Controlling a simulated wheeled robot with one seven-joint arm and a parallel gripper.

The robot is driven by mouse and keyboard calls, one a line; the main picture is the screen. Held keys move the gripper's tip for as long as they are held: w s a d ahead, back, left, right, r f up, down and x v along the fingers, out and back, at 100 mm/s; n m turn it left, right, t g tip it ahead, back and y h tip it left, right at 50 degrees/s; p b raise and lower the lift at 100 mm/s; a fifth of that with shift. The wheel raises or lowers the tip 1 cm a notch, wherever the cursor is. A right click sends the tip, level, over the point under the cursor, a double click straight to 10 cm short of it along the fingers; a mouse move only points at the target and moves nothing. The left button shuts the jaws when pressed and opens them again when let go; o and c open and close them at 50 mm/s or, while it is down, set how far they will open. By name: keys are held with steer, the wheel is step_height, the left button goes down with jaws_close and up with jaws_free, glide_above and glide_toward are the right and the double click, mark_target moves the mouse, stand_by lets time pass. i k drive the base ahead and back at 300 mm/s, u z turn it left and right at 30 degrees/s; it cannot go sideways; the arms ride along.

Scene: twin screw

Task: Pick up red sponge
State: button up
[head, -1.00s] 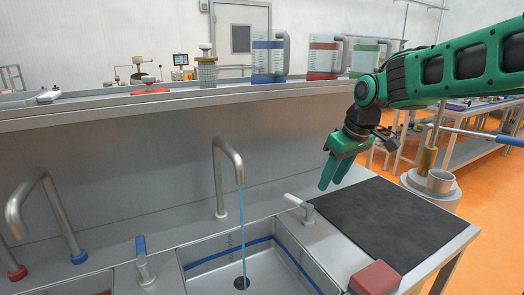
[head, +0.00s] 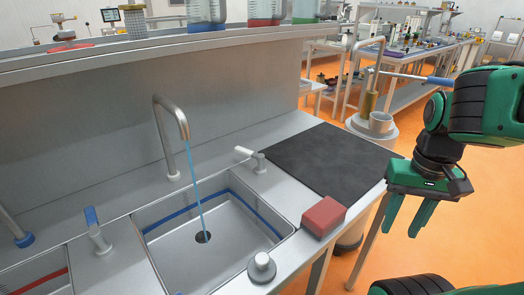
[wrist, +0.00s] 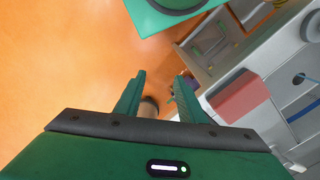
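The red sponge (head: 324,216) lies on the front edge of the steel counter, right of the sink basin and in front of the black mat. In the wrist view the sponge (wrist: 239,97) is to the right of the fingers. My gripper (head: 407,229) is right of the sponge, beyond the counter edge and over the orange floor. Its two green fingers point down, apart and empty.
Water runs from a tap (head: 172,135) into the sink (head: 150,222). A round steel knob (head: 262,268) stands on the counter's front edge. A black mat (head: 325,160) covers the counter behind the sponge. A pedestal with a white cup (head: 380,122) stands behind the counter's right end.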

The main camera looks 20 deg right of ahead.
mark_target(323, 218)
steer(key=k, duration=1.3)
steer(key=u, duration=0.65)
steer(key=i, duration=1)
steer(key=z, duration=0.05)
